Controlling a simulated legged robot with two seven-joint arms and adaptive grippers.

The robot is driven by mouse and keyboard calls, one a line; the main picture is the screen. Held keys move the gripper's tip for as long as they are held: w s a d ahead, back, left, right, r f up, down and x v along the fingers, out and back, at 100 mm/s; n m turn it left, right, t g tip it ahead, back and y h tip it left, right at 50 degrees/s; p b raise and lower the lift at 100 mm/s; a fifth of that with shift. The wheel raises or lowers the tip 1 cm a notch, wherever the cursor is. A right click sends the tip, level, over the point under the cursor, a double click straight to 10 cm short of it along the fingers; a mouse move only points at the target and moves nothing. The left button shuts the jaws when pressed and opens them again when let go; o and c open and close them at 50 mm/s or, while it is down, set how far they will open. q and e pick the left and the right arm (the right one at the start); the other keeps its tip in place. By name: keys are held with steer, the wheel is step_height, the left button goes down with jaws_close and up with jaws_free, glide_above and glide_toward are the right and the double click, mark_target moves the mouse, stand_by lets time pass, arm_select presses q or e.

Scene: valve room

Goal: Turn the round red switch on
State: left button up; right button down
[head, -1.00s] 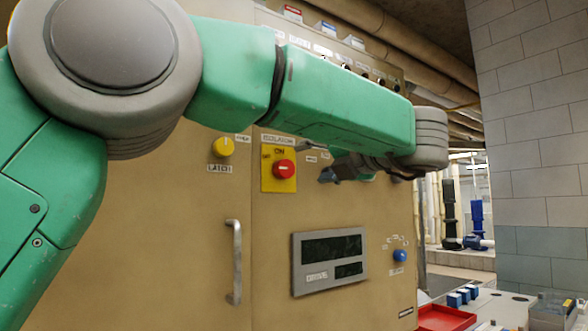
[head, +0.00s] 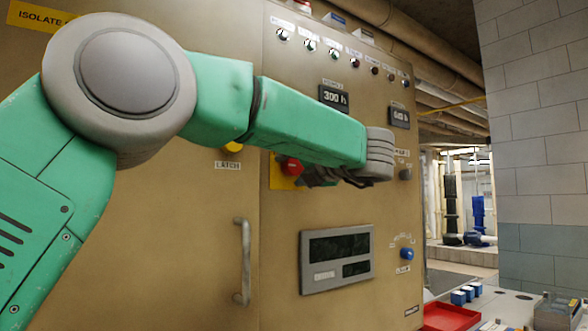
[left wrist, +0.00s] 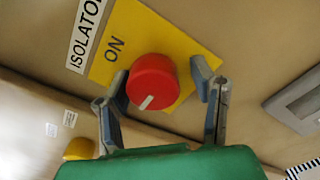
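The round red switch (left wrist: 152,82) is a knob on a yellow plate (left wrist: 195,47) marked ON, beside an ISOLATOR label. Its white mark points to the lower left in the left wrist view, not at the word ON. In the head view, the red switch (head: 291,166) is partly hidden by my left arm and gripper. My left gripper (left wrist: 160,76) is open, with one finger on each side of the red switch. Gaps show between fingers and knob. The left gripper (head: 318,178) is seen side-on in the head view. My right gripper is not in view.
The tan cabinet (head: 200,260) carries a yellow LATCH knob (head: 233,147), a vertical handle (head: 243,262), a dark display panel (head: 337,258) and a blue knob (head: 407,254). A red tray (head: 450,317) lies at the lower right. Open space lies before the cabinet face.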

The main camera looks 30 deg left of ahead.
arm_select(q)
steer(key=shift+s+a+r, duration=0.15)
steer(key=shift+a, duration=0.1)
steer(key=shift+c, duration=1)
steer(key=shift+d, duration=0.2)
steer(key=shift+c, duration=0.7)
steer(key=shift+d, duration=0.25)
